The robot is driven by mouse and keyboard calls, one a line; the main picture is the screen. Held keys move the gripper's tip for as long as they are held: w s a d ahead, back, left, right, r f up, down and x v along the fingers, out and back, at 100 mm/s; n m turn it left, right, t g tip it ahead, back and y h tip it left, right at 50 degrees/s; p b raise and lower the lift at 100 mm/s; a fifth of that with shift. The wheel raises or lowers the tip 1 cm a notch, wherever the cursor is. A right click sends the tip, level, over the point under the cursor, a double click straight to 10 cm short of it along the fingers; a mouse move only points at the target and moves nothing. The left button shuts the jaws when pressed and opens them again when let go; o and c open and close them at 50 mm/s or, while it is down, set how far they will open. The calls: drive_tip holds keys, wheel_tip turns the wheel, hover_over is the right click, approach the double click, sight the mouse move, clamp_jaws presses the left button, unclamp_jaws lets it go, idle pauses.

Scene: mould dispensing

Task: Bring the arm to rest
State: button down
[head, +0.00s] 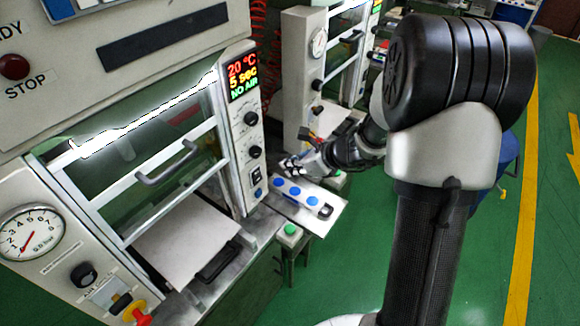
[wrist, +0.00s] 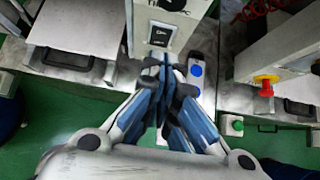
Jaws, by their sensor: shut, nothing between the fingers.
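My arm reaches down from the right of the head view and bends toward the machine in front. My gripper (head: 287,167) is beside the lower end of the machine's control column, above a small metal shelf. In the wrist view my gripper (wrist: 167,68) has its blue-padded fingers together, with nothing between them. The fingertips are near a dark rocker switch (wrist: 160,35); I cannot tell whether they touch it. A control strip with blue buttons (head: 293,191) lies just below the gripper, and its buttons also show right of the fingers in the wrist view (wrist: 196,70).
The near machine has a display (head: 242,77) reading 20 °C, 5 sec, NO AIR, and a pressure gauge (head: 30,233). A second machine (head: 302,70) stands behind. A green button box (head: 290,235) sits beside the shelf. Green floor (head: 370,262) is open at the right.

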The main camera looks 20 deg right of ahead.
drive_tip(key=s+a+r+n+g+b, duration=0.3)
drive_tip(key=s+a+r+n+b, duration=0.3)
drive_tip(key=s+a+n, duration=0.6)
drive_tip(key=s+d+f+n+h+b, duration=0.1)
drive_tip(key=s+d+n+h+b, duration=0.1)
drive_tip(key=s+n, duration=0.6)
drive_tip(key=s+d+f+n+h+b, duration=0.1)
drive_tip(key=s+d+n+h+b, duration=0.2)
drive_tip(key=s+d+n, duration=0.2)
drive_tip(key=s+n, duration=0.3)
drive_tip(key=s, duration=0.2)
drive_tip(key=shift+s+n+h, duration=0.3)
drive_tip(key=shift+s+n, duration=0.05)
drive_tip(key=shift+n, duration=0.05)
